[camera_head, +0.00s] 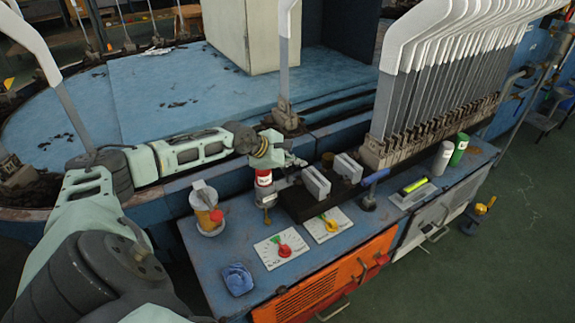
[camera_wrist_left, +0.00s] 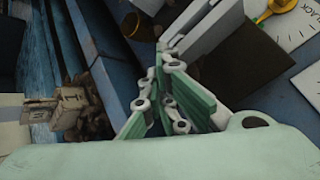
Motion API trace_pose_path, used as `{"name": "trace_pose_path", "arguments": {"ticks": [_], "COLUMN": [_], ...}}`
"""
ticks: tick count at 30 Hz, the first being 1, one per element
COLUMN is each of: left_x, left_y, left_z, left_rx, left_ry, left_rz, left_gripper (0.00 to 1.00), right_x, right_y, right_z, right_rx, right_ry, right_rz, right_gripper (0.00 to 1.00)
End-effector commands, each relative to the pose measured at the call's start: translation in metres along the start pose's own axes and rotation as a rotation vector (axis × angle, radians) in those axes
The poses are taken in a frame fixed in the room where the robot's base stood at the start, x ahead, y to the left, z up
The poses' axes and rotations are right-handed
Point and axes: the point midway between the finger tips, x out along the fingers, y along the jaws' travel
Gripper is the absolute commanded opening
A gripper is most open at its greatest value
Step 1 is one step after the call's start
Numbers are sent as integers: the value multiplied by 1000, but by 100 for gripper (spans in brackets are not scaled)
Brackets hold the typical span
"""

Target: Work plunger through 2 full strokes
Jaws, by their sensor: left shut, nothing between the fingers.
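I cannot tell for certain which part is the plunger. A red can with a white label (camera_head: 264,181) and a brass-coloured stem below it stands at the bench's back edge, just below my left wrist. A small dark brown cylinder (camera_head: 327,160) stands behind two grey blocks (camera_head: 316,182) on a dark plate. My left gripper (camera_head: 300,162) is above the back of the bench, close to the can and the blocks. In the left wrist view its fingers (camera_wrist_left: 168,52) meet at the tips, with nothing seen between them. My right gripper is not in view.
The blue bench (camera_head: 215,248) carries dial cards (camera_head: 280,248), a jar (camera_head: 207,215) at left, a crumpled blue cloth (camera_head: 238,279), and white and green bottles (camera_head: 459,150) at right. A row of sock boards (camera_head: 405,85) rises behind. The front left is mostly clear.

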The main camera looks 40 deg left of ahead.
Motion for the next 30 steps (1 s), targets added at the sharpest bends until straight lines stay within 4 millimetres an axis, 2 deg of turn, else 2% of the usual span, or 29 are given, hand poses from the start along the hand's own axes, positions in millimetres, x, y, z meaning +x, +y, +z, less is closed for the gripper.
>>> {"name": "trace_pose_path", "arguments": {"ticks": [6, 20, 23, 30], "left_x": [-11, -13, -15, -22], "left_y": [9, 10, 12, 17], "left_z": [8, 9, 11, 16], "left_rx": [1, 0, 1, 1], "left_ry": [-1, -1, -1, -1], "left_rz": [2, 3, 3, 3], "left_gripper": [0, 0, 0, 0], "right_x": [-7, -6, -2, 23], "right_y": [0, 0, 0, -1], "right_z": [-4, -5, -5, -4], "right_rx": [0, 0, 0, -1], "right_ry": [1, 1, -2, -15], "right_rz": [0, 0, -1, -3], "right_gripper": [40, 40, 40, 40]}}
